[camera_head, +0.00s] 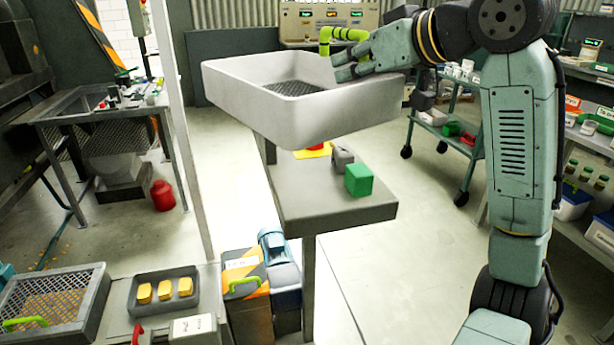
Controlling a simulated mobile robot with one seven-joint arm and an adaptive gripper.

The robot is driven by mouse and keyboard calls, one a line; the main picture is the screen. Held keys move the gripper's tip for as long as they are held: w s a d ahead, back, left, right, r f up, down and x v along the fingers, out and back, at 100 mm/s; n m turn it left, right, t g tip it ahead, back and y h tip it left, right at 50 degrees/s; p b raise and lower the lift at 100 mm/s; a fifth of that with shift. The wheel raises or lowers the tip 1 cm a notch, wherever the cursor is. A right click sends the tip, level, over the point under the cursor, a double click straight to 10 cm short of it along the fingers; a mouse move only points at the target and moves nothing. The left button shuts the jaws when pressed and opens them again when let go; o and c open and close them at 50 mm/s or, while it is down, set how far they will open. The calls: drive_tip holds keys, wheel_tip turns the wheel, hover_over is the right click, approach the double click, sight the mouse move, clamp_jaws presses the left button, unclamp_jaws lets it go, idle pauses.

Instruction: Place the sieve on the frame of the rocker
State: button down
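A mesh-bottomed sieve (92,318) with a grey rim and a green handle (24,323) lies at the lower left. A large pale tub (290,115) with dark mesh in its floor is at upper centre, above a grey table; I cannot tell whether it is the rocker or what carries it. A bright green jointed piece (343,34) shows at its far rim. My gripper (340,68) is over the tub's far right rim, close to the green piece. Its fingers overlap in this view, so neither their opening nor contact is clear. No rocker frame can be singled out with certainty.
The grey table (325,211) bears a green box (358,180) and small items. A black tray (183,303) of yellow blocks is at lower left. A metal stand (60,105) is at left, a cart (455,135) and stocked shelves at right.

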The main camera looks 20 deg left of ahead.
drive_tip(key=shift+s+a, duration=0.5)
drive_tip(key=shift+a, duration=0.05)
wheel_tip(320, 180, down, 18)
drive_tip(key=shift+r+p, duration=0.1)
drive_tip(key=shift+p, duration=0.6)
drive_tip(key=c, duration=1.8)
unclamp_jaws()
